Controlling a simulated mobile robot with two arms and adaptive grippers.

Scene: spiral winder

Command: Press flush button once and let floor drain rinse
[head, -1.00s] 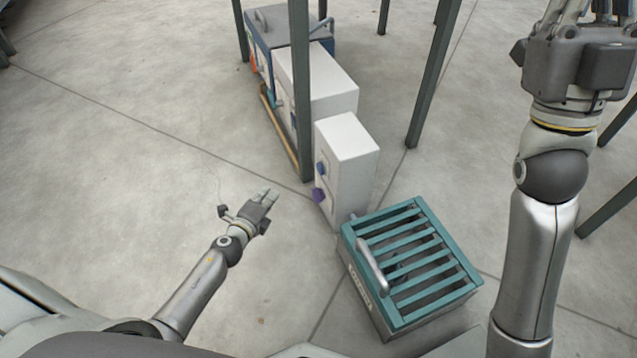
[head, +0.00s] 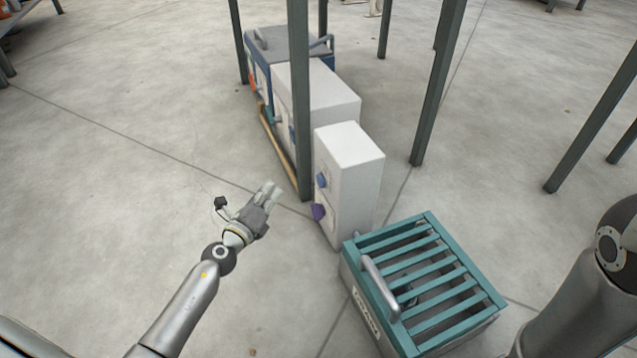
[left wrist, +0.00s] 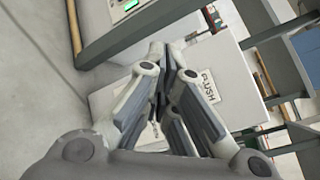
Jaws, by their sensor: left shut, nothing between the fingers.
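A white box (head: 349,185) stands on the floor, with a blue button (head: 322,180) and a purple one (head: 319,212) on its left face. In the left wrist view the white box (left wrist: 232,65) carries a label reading FLUSH (left wrist: 209,85); the fingers cover the button area. I cannot tell which button the label belongs to. My left gripper (head: 270,189) is shut and empty, left of the box and apart from it in the head view; its fingertips also show in the wrist view (left wrist: 170,62). The floor drain (head: 455,268) has a teal slatted grate. My right gripper is out of view.
A metal handle (head: 381,287) stands up on the drain's left side. A dark post (head: 301,100) rises just behind the white box. A larger white box (head: 330,97) and a blue-grey case (head: 275,42) stand farther back.

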